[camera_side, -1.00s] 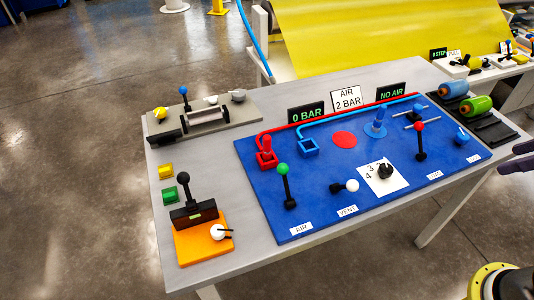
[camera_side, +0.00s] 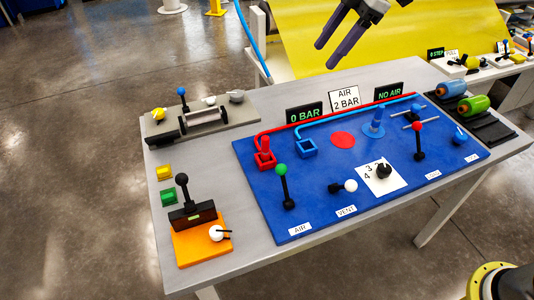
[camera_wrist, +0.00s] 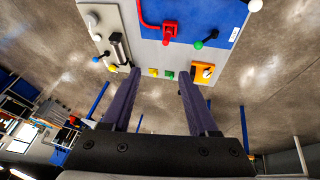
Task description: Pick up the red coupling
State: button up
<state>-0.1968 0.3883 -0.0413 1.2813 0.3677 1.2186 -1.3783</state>
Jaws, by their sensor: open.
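The red coupling (camera_side: 265,146) stands upright in a red square holder (camera_side: 265,160) at the left back of the blue board (camera_side: 330,205). A red hose runs from the holder along the board's back edge. In the wrist view the red coupling (camera_wrist: 169,29) shows beyond my fingers, near the top middle. My gripper (camera_side: 325,56) is open and empty, high above the table's back edge, in front of the yellow sheet. In the wrist view my gripper (camera_wrist: 159,71) shows two dark fingers spread apart, with nothing between them.
Pressure signs (camera_side: 306,112) stand behind. A green-knobbed lever (camera_side: 282,170) rises in front. A grey roller unit (camera_side: 203,118) is left; an orange-based lever (camera_side: 203,245) front left.

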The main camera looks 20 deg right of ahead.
jog(key=w+a+f+g, duration=0.2)
jog(key=w+a+f, duration=0.3)
jog(key=f, duration=0.5)
send_over(265, 151)
jog(key=w+d, duration=0.1)
jog(key=d, duration=0.1)
notch_tip(265, 151, down, 12)
jog(key=shift+n+g, duration=0.4)
jog(key=shift+a+x, duration=0.15)
jog(key=shift+x, duration=1.25)
jog(key=shift+a+x, duration=0.15)
jog(key=shift+x, duration=1.25)
jog(key=shift+r, duration=0.15)
jog(key=shift+c, duration=0.2)
grip_shut()
